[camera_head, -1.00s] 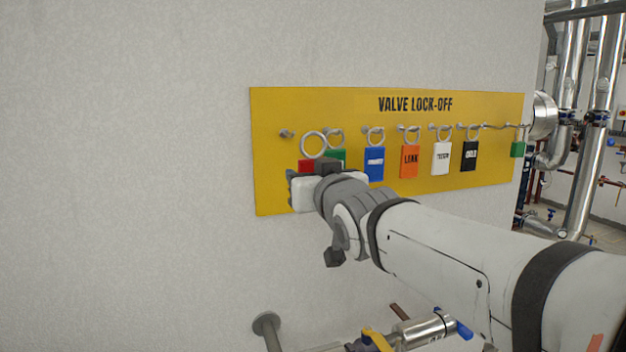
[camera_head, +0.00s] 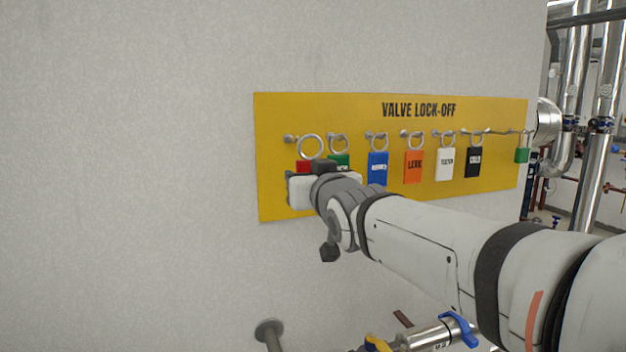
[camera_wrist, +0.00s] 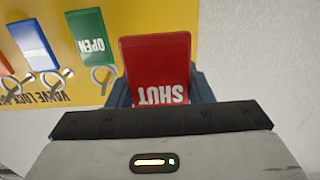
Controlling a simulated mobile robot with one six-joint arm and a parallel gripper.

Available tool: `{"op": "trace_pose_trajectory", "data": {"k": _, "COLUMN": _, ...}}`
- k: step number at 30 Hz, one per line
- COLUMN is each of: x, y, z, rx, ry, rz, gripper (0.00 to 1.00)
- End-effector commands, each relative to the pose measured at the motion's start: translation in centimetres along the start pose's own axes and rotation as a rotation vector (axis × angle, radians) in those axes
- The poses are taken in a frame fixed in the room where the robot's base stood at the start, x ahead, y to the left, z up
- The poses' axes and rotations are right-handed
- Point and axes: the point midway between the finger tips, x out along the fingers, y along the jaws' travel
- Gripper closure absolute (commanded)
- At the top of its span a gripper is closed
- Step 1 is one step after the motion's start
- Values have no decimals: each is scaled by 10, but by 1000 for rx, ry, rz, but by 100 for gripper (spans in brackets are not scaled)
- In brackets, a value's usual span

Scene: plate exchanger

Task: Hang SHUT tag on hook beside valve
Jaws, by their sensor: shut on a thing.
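The red SHUT tag (camera_wrist: 157,70) is between the jaws of my gripper (camera_wrist: 160,108) in the wrist view, its lettering upside down there. In the head view my gripper (camera_head: 311,180) is in front of the left end of the yellow board, with the red tag (camera_head: 305,166) partly hidden behind it. The tag's metal ring (camera_head: 311,147) stands up above it, close to the leftmost hook (camera_head: 291,138). I cannot tell whether the ring touches that hook. A valve (camera_head: 440,338) with a blue handle shows at the bottom, partly cut off.
The yellow VALVE LOCK-OFF board (camera_head: 420,111) carries a green OPEN tag (camera_wrist: 90,40), a blue tag (camera_head: 378,168), an orange tag (camera_head: 414,166), a white tag (camera_head: 446,163) and a black tag (camera_head: 475,161) on hooks. A green padlock (camera_head: 522,155) hangs at its right end. Pipes stand behind.

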Motion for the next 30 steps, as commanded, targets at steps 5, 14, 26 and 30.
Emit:
{"op": "trace_pose_trajectory", "data": {"k": 5, "x": 6, "y": 0, "z": 0, "rx": 0, "ry": 0, "rz": -1, "gripper": 76}}
{"op": "trace_pose_trajectory", "data": {"k": 14, "x": 15, "y": -1, "z": 0, "rx": 0, "ry": 0, "rz": -1, "gripper": 76}}
{"op": "trace_pose_trajectory", "data": {"k": 26, "x": 27, "y": -2, "z": 0, "rx": 0, "ry": 0, "rz": -2, "gripper": 76}}
{"op": "trace_pose_trajectory", "data": {"k": 30, "x": 31, "y": -2, "z": 0, "rx": -1, "ry": 0, "rz": -2, "gripper": 76}}
